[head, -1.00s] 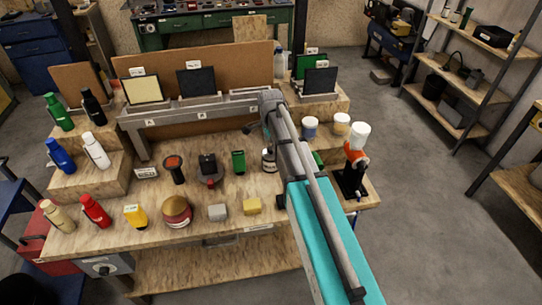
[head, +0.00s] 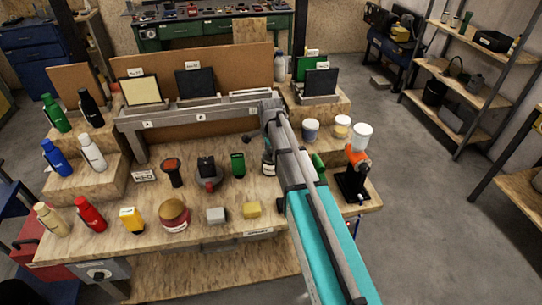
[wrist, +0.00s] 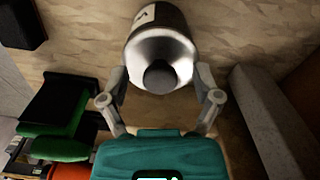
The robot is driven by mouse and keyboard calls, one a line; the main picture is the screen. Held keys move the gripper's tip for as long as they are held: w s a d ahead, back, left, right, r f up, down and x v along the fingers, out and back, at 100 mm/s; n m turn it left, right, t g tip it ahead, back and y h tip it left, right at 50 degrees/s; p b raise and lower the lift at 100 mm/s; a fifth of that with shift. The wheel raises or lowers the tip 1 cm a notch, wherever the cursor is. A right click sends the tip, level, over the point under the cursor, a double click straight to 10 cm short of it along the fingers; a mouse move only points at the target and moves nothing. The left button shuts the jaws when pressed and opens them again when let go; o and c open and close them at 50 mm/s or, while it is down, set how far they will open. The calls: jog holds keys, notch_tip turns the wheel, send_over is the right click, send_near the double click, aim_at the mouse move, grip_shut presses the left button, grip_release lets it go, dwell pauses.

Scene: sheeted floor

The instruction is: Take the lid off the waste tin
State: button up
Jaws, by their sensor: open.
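The waste tin (wrist: 148,27) shows in the wrist view as a silvery cylinder with a pale label. Its shiny domed lid (wrist: 181,58) has a round dark knob (wrist: 160,76) facing the camera. My gripper (wrist: 162,86) is open, with one finger on each side of the lid and knob. I cannot tell whether either finger touches the lid. In the head view the tin (head: 267,167) stands on the bench, partly hidden by my arm, and my gripper's fingers cannot be made out.
A green container (head: 238,163) and a dark device (head: 207,172) stand left of the tin. A long metal rack (head: 200,115) runs behind. White-lidded jars (head: 311,128) and an orange-and-black stand (head: 353,178) are to the right. A yellow block (head: 252,209) lies in front.

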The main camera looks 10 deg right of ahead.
jog(key=c, duration=1)
jog(key=shift+r, duration=0.1)
notch_tip(320, 180, up, 2)
jog(key=p, duration=0.2)
jog(key=shift+r+p, duration=0.25)
jog(key=shift+p, duration=0.1)
jog(key=s+r+p, duration=1)
jog(key=s, duration=0.4)
jog(key=shift+r, duration=0.15)
